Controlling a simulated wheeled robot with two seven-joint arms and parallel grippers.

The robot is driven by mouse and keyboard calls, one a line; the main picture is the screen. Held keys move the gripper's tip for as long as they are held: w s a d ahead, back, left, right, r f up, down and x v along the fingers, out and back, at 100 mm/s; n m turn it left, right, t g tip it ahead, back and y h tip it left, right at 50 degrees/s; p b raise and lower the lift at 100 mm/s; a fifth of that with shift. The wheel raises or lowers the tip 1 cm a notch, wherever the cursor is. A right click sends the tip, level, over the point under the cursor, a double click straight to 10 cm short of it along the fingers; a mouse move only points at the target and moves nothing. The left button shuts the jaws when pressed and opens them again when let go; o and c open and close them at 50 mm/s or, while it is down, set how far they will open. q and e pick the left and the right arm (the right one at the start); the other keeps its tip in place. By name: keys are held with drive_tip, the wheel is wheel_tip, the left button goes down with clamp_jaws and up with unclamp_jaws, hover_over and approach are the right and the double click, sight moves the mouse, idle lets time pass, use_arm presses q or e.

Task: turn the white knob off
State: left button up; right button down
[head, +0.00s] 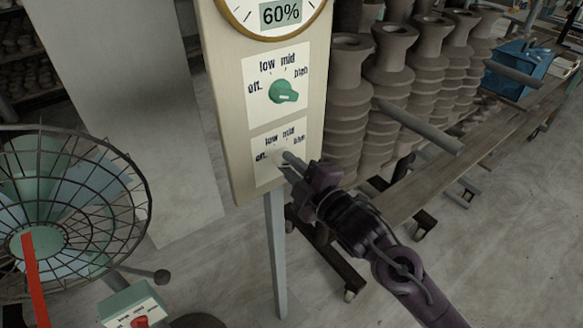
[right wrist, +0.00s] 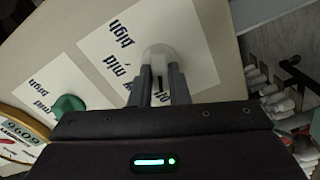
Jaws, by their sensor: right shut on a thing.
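The white knob (right wrist: 158,50) sits on the lower dial label of an upright panel (head: 236,150). The label reads off, low, mid and high. My right gripper (head: 288,160) reaches the knob from the lower right. In the right wrist view its two fingers (right wrist: 159,84) are closed on the knob's sides. The fingers hide most of the knob in the head view, so I cannot tell which setting it points to. My left gripper is not in view.
A caged fan (head: 70,215) and a small box with a red knob (head: 133,307) stand at left. Clay pieces (head: 345,110) stand behind the panel at right.

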idle(0.5)
drive_tip(key=c, duration=1.4)
unclamp_jaws()
drive_tip(key=shift+s+d+f, duration=0.15)
drive_tip(key=shift+s+d, duration=0.15)
drive_tip(key=shift+s, duration=0.1)
drive_tip(key=b+v, duration=0.1)
drive_tip(key=v, duration=0.2)
drive_tip(key=b+v, duration=0.1)
drive_tip(key=v, duration=0.2)
drive_tip(key=shift+s+d+r, duration=0.2)
drive_tip(key=shift+s+d, duration=0.05)
drive_tip(key=shift+s, duration=0.05)
